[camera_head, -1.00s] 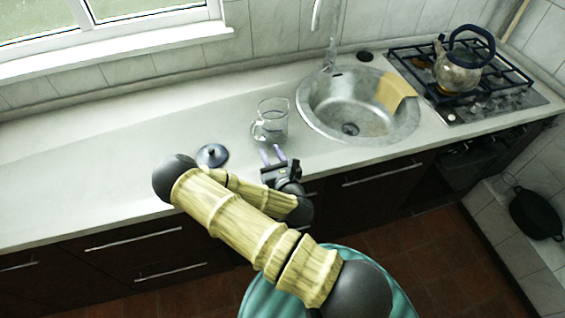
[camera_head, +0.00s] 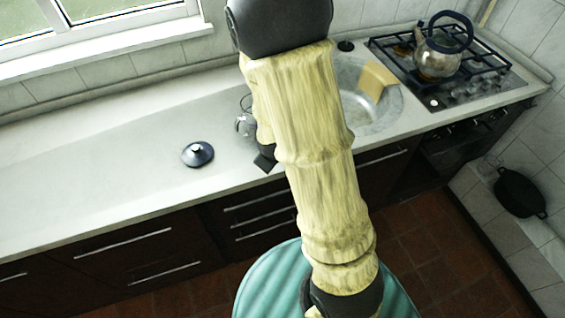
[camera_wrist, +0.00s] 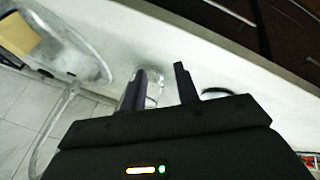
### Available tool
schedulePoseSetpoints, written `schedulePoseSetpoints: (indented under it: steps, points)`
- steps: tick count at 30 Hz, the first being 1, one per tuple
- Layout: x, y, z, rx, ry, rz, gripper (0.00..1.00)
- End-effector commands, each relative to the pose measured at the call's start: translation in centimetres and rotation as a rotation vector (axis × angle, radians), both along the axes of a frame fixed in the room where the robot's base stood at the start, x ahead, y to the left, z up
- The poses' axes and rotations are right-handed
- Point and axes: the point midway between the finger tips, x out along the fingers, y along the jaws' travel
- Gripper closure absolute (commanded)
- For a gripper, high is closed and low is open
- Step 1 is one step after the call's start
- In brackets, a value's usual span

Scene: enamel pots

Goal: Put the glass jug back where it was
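The clear glass jug (camera_head: 246,122) stands on the counter left of the sink. My arm hides most of it in the head view, leaving its handle side visible. In the wrist view part of the jug (camera_wrist: 153,88) shows beyond my left finger and in the gap between the fingers. My gripper (camera_wrist: 161,70) has its two dark fingers apart, pointing toward the jug's area. I cannot tell whether a finger touches the glass.
A dark blue lid (camera_head: 198,154) lies on the counter left of the jug. The round sink (camera_head: 377,118) with a yellow board (camera_head: 376,79) is to the right. A kettle (camera_head: 440,55) stands on the hob (camera_head: 470,85). The left counter is clear.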

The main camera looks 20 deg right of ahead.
Motion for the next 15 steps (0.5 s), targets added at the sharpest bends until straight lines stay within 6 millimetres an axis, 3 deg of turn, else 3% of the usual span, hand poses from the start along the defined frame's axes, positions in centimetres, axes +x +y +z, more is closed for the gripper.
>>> schedulePoseSetpoints:
  steps: [9,15]
  points:
    - [-6.8,1.2,7.2,0.277,0.162,-0.367,0.69]
    - [-9.7,1.1,9.2,0.309,0.224,-0.498,0.69]
